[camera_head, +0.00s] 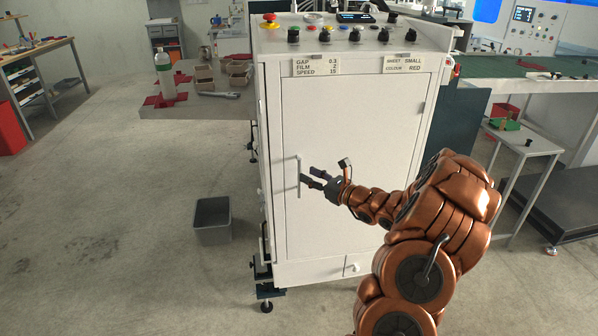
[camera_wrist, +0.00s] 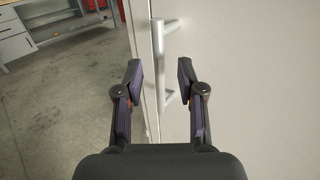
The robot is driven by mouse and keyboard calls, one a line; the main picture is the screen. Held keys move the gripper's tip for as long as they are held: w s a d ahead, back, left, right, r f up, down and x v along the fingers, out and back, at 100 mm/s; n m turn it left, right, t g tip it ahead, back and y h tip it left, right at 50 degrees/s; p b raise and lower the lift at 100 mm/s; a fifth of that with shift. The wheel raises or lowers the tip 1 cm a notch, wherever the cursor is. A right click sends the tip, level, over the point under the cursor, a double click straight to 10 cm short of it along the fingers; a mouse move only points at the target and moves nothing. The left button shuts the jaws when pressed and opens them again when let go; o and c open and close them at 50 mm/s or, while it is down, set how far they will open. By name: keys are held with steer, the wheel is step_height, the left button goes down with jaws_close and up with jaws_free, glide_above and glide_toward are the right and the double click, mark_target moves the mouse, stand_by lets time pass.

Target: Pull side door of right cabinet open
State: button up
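The right cabinet (camera_head: 345,110) is white, with a control panel on top. Its side door (camera_head: 340,220) fills most of the facing side and looks shut. A vertical bar handle (camera_head: 299,178) sits near the door's left edge. I cannot tell whether a finger touches the handle.
A grey bin (camera_head: 212,220) stands on the floor left of the cabinet. A table (camera_head: 200,105) with a bottle (camera_head: 167,80) and small boxes adjoins the cabinet's left side. A small side table (camera_head: 520,140) stands to the right. The floor in front and left is mostly clear.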

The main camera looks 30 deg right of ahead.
steer(key=shift+x, duration=2.45)
steer(key=shift+c, duration=0.2)
jaws_close()
steer(key=shift+p, duration=0.3)
